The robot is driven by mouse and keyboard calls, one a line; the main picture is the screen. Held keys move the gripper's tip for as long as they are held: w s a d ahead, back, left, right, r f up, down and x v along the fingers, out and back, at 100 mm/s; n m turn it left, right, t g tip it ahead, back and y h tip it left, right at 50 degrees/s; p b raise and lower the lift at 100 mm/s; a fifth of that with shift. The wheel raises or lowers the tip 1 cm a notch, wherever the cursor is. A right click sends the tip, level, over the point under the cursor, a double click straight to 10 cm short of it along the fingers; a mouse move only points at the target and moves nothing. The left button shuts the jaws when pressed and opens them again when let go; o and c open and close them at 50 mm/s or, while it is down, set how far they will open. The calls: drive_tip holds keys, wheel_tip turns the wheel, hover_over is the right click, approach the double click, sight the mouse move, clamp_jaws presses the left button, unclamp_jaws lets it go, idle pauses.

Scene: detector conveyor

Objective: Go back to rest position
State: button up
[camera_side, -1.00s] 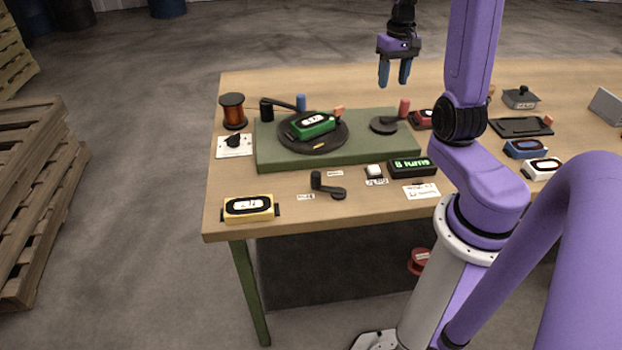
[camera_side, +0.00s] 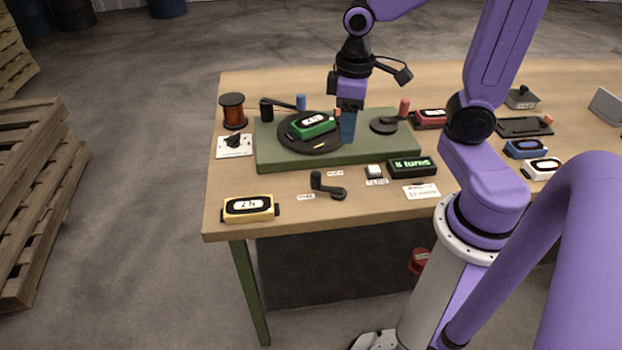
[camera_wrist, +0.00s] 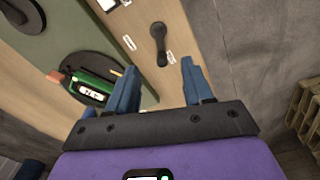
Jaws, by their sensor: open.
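My gripper (camera_side: 348,124) hangs fingers down over the right part of the green base, just right of the black turntable (camera_side: 296,143) in the side view. In the wrist view my gripper (camera_wrist: 160,85) shows its two blue fingers apart with nothing between them. A green detector (camera_side: 314,126) with a white label sits on the turntable; it also shows left of the fingers in the wrist view (camera_wrist: 92,90). From the side the fingers look like one block, and their height above the base cannot be told.
The green base (camera_side: 270,158) carries a black crank with a red knob (camera_side: 404,106). A copper spool (camera_side: 234,110), a yellow box (camera_side: 248,208), a black lever (camera_side: 326,186) and a display reading turns (camera_side: 412,167) stand around it. Red, blue and white boxes are at the right.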

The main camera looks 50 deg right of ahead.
drive_tip(key=s+a+n, duration=0.6)
drive_tip(key=s+n, duration=0.1)
drive_tip(key=s, duration=0.6)
drive_tip(key=shift+f, duration=0.1)
